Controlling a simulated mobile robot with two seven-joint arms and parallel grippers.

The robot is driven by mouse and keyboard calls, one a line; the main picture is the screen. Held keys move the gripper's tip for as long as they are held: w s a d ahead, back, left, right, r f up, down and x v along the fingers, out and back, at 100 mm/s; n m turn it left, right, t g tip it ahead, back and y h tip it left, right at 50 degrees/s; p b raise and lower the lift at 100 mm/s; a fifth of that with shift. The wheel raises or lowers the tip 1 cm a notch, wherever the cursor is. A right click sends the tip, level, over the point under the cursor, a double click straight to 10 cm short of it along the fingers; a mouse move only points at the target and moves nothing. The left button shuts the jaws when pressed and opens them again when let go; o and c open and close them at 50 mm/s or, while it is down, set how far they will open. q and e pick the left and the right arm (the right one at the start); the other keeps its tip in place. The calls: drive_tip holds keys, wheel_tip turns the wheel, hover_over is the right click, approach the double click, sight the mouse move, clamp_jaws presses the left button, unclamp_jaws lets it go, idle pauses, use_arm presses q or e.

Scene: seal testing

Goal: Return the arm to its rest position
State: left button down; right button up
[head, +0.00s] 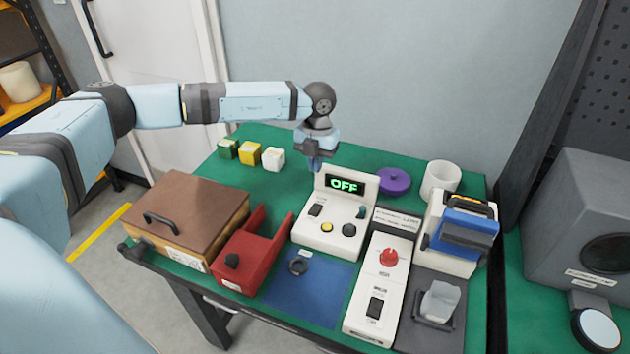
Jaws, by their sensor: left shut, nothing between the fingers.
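My left arm reaches in from the left across the back of the green table. Its gripper (316,165) points down, shut and empty, just behind the white control box (326,228), whose display reads "OFF". I cannot tell whether the fingertips touch the box or the table. My right gripper is not in the head view.
Beneath the arm stand a brown-lidded box (193,208), a red holder (250,262) and small green, yellow and white blocks (250,153). A purple disc (394,181), white cup (440,180), white switch panel (378,290) and blue-and-white device (460,232) stand right.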

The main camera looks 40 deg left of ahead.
use_arm(q)
drive_tip(key=shift+d+r, duration=0.1)
drive_tip(key=shift+r, duration=0.55)
